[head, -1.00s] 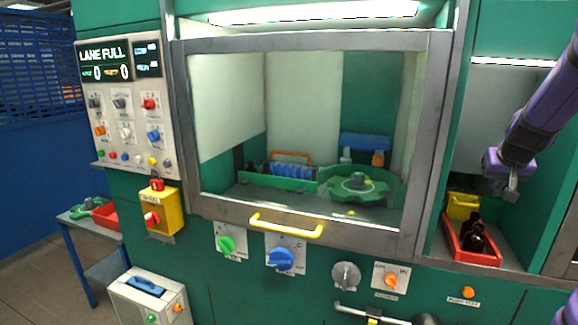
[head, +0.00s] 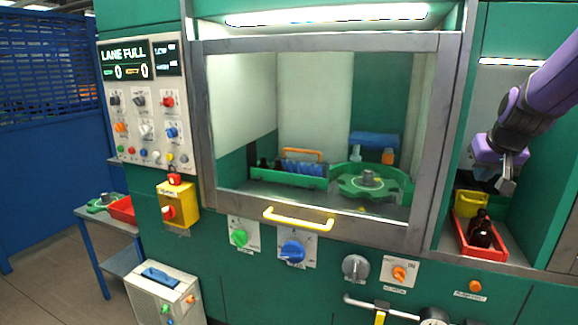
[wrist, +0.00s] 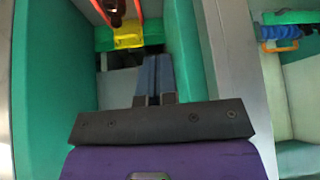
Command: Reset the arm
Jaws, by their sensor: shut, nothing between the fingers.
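My gripper (head: 508,178) hangs from my purple arm at the right of the head view, in front of the open bay and above the red bin. In the wrist view my gripper's fingers (wrist: 154,78) are together with nothing between them. The red bin (head: 482,253) holds dark amber bottles (head: 481,230) and stands in the bay below my gripper, apart from it. A yellow container (head: 467,204) stands behind the bottles. It also shows in the wrist view (wrist: 128,36), beyond the fingertips.
A glass-fronted cabinet with a yellow handle (head: 298,219) fills the middle. Inside are a green rack (head: 290,181) and a green round fixture (head: 368,184). A control panel reads LANE FULL (head: 124,59). A metal post separates the cabinet from the bay. A side table (head: 112,226) stands at left.

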